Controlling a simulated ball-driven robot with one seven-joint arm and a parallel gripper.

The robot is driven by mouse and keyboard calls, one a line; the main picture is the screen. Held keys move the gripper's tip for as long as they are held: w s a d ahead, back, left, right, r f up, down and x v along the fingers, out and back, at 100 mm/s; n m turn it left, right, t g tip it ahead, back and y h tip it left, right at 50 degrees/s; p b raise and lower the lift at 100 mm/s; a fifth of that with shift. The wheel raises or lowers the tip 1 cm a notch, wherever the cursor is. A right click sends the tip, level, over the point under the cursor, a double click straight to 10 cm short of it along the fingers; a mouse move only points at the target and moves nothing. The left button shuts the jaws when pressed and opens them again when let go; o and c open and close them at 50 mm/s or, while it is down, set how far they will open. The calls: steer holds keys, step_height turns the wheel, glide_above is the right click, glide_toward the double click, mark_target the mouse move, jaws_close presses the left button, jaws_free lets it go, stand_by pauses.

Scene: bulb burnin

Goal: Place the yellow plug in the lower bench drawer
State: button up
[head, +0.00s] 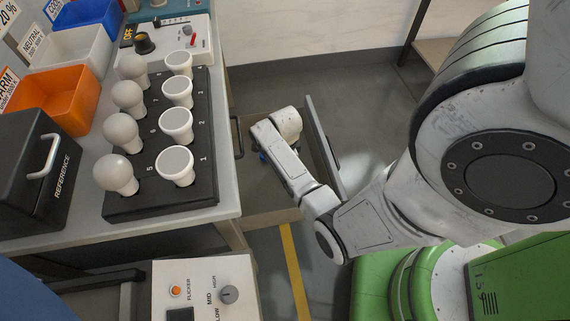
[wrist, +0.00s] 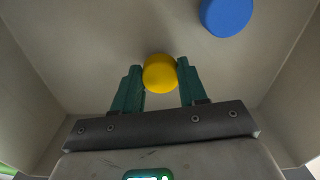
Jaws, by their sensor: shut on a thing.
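The yellow plug (wrist: 160,73) is between the two green fingers of my gripper (wrist: 161,68) in the wrist view. My gripper is shut on it, inside the open drawer, above or at its pale floor; I cannot tell whether the plug touches the floor. In the head view the open bench drawer (head: 324,148) sticks out from the bench's right side, and my arm reaches down into it. My fingers and the yellow plug are hidden there by my arm.
A blue plug (wrist: 227,14) lies in the drawer, ahead and right of the yellow one in the wrist view. Drawer walls stand on both sides. The bench top holds a black rack (head: 205,128) with several bulbs, an orange bin (head: 62,95) and a black reference box (head: 30,190).

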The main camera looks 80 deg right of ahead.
steer(key=shift+f, duration=0.25)
steer(key=o, duration=1)
step_height(320, 180, up, 12)
steer(key=p, duration=0.3)
steer(key=shift+r, duration=0.15)
